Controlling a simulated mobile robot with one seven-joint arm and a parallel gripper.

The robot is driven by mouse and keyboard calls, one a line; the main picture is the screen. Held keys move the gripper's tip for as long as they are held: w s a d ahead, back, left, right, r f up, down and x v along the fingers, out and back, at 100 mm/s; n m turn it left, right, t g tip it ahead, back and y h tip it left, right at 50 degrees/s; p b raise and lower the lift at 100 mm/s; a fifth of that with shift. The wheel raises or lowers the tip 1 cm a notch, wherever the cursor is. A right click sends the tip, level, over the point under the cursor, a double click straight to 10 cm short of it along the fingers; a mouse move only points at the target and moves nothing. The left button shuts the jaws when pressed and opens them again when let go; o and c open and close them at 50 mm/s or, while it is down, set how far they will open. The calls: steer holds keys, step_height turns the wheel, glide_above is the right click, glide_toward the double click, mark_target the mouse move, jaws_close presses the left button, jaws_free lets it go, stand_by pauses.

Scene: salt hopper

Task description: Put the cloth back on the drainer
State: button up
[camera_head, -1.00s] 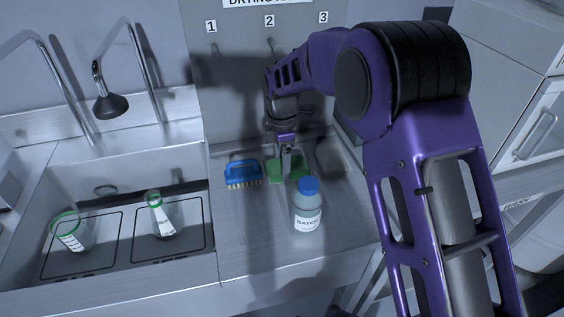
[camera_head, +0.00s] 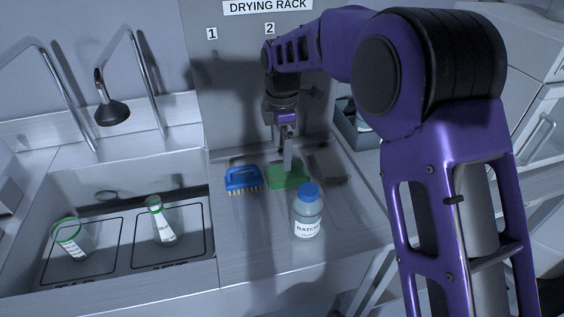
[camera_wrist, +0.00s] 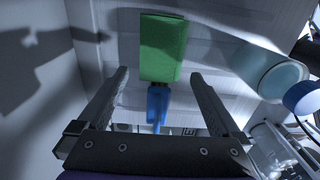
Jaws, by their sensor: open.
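The green cloth (camera_head: 288,177) looks like a flat folded rectangle. It lies on the ribbed metal drainer (camera_head: 258,222) beside the sink, between the blue brush and the bottle. In the wrist view the cloth (camera_wrist: 162,48) shows ahead of and between the fingers, its near end close to the blue brush.
A blue brush (camera_head: 243,179) lies left of the cloth. A blue-capped bottle (camera_head: 307,217) stands in front of it and also shows in the wrist view (camera_wrist: 270,74). The sink at left holds two green-rimmed glass vessels (camera_head: 70,240) (camera_head: 161,222). A grey wall panel stands behind.

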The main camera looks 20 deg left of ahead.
step_height(320, 180, up, 5)
steer(key=shift+r, duration=0.15)
stand_by(0.5)
